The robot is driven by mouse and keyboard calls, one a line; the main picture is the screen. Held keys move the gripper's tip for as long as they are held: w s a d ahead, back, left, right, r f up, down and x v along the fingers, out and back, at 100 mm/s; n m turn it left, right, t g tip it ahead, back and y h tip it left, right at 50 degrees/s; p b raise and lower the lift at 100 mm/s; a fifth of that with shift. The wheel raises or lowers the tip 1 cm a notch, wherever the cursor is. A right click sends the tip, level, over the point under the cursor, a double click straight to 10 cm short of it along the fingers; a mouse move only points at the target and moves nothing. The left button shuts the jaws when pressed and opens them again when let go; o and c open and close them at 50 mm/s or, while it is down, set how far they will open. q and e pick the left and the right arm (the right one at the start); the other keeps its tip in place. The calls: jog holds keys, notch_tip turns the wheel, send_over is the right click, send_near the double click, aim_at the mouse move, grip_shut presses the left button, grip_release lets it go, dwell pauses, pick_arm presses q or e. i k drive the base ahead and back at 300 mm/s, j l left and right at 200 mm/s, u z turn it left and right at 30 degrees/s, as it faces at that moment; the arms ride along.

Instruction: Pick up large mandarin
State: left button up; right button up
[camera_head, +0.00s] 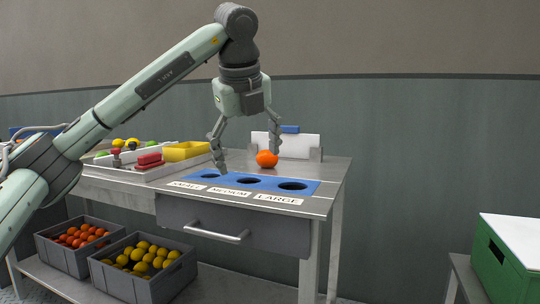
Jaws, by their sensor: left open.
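An orange mandarin (266,159) sits on the metal table, just behind the blue sizing plate (261,182). The plate has three dark holes, with labels SMALL, MEDIUM and LARGE along its front. My left gripper (248,160) points down above the table with its two fingers spread wide. Its right finger is close to the mandarin and its left finger is over the left part of the plate. Nothing is between the fingers that I can make out; I cannot tell whether the right finger touches the mandarin. My right gripper is not in view.
A white tray (150,170) with a red object, and a yellow container (186,151), stand on the table's left side. A white panel (286,145) stands behind the mandarin. Grey crates of fruit (147,287) are on the lower shelf. A green box (508,262) is at right.

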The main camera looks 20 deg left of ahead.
aim_at(264, 159)
jog(key=i+j, duration=0.3)
jog(key=i, duration=0.25)
jog(key=i+j, duration=0.3)
jog(key=i, duration=0.2)
